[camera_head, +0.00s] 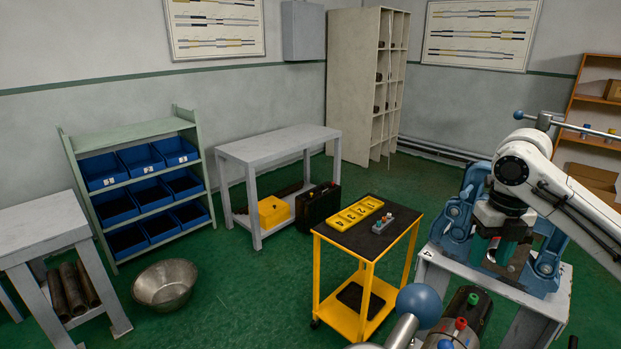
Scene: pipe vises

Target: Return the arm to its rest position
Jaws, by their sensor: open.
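My white arm (584,205) reaches in from the right edge and bends down at its dark wrist. My gripper (506,257) points down between the uprights of a blue pipe vise (547,262) on a grey stand (470,276) marked 4. The gripper is open. Its fingertips are small and partly lost against the vise, so I cannot tell whether they touch it. I see nothing clearly held.
A yellow cart (372,262) with a yellow tray (358,212) stands left of the vise. A blue ball on a metal bar (420,304) is close at the bottom. A metal bowl (165,284) lies left. Green floor is clear between bowl and cart.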

